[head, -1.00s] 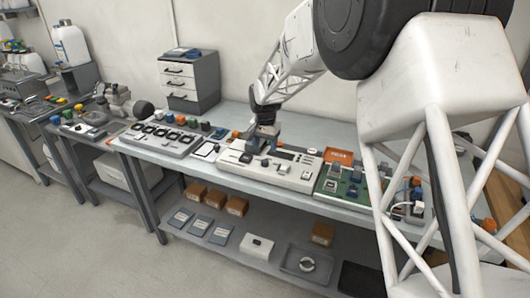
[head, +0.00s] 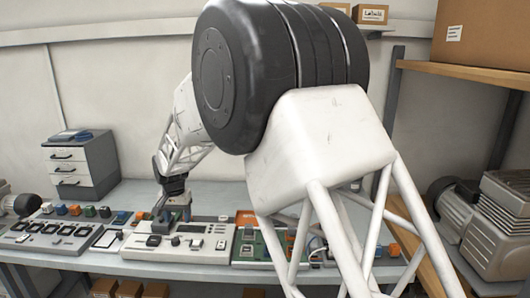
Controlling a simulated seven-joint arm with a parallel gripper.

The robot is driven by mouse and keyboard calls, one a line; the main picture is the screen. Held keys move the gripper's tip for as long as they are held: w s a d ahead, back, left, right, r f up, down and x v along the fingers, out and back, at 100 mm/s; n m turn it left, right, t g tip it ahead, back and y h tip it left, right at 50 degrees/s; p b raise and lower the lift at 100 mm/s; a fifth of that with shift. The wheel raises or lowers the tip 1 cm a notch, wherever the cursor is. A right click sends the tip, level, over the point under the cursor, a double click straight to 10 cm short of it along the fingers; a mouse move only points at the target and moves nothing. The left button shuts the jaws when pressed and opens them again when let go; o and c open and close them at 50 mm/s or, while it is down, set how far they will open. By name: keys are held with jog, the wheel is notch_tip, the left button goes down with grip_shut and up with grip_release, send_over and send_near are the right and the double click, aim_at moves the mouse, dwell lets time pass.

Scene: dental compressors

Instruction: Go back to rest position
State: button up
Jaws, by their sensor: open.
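My gripper (head: 166,214) is at the end of my arm, low over the white control panel unit (head: 188,248) on the workbench (head: 222,190). Its fingers are small and dark in the head view and stand at the panel's left part. I cannot tell whether they touch the panel. I see nothing held in them. My arm's large links cover the middle and right of the bench.
A green circuit board (head: 258,252) lies to the right. A grey drawer cabinet (head: 82,167) stands at the back left. A wooden shelf (head: 465,72) and a compressor (head: 490,235) are at the right.

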jog(key=s+d+r, duration=0.5)
jog(key=d, duration=0.6)
jog(key=s+d+r+t, duration=0.1)
jog(key=s+d+r, duration=0.4)
jog(key=d, duration=0.5)
jog(key=s+d+r, duration=0.5)
jog(key=d, duration=0.6)
jog(key=s+d+f, duration=0.1)
jog(key=s+d, duration=0.5)
jog(key=s, duration=0.3)
jog(key=s+d+f+t, duration=0.1)
jog(key=s+d, duration=0.5)
jog(key=s, duration=0.2)
jog(key=s+d+f, duration=0.1)
jog(key=s+d, duration=0.5)
jog(key=s, duration=0.3)
jog(key=shift+s, duration=0.35)
